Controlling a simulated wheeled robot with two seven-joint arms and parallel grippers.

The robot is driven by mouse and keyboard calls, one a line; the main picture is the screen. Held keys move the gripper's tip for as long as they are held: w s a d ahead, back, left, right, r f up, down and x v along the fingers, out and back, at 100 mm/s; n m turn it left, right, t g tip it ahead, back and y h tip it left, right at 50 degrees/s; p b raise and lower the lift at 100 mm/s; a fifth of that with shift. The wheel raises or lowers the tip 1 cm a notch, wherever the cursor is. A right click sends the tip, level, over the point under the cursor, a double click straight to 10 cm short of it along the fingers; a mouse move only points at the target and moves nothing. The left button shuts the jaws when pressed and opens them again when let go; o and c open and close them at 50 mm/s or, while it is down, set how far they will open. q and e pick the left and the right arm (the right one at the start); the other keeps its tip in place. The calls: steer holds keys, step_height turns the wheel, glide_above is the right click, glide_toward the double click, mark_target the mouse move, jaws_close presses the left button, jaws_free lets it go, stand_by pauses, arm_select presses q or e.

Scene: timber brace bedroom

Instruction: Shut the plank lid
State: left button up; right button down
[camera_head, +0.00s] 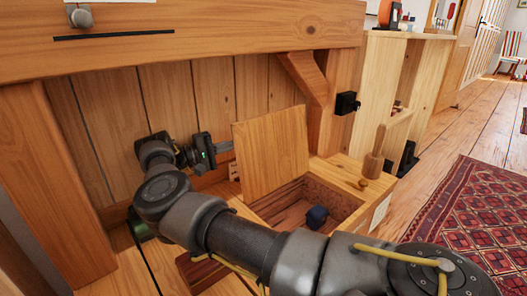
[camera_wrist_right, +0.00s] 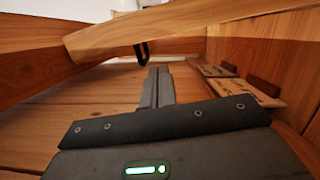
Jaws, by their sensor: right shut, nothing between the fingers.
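The plank lid (camera_head: 272,152) stands raised, nearly upright, at the rear left of the wooden box (camera_head: 345,174) in the head view. The box is open and a dark blue object (camera_head: 316,216) lies inside. My right gripper (camera_head: 226,146) is shut and empty, just left of the lid's left edge, with its fingers pointing toward the lid's back side. I cannot tell whether they touch it. The shut fingers (camera_wrist_right: 157,86) also show in the right wrist view, below a slanted wooden board that I cannot identify for sure. My left gripper is not in view.
A thick wooden beam (camera_head: 210,35) runs above, with a brace (camera_head: 306,75) and post behind the box. A red patterned rug (camera_head: 465,210) lies on the floor at right.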

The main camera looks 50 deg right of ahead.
mark_target(260, 138)
steer(key=shift+s, duration=0.15)
steer(key=b+x, duration=0.2)
steer(key=x, duration=0.2)
steer(key=b+x, duration=0.2)
steer(key=x, duration=0.3)
steer(key=shift+f, duration=0.15)
steer(key=shift+s+d, duration=0.15)
steer(key=shift+d, duration=0.3)
steer(key=shift+r, duration=0.25)
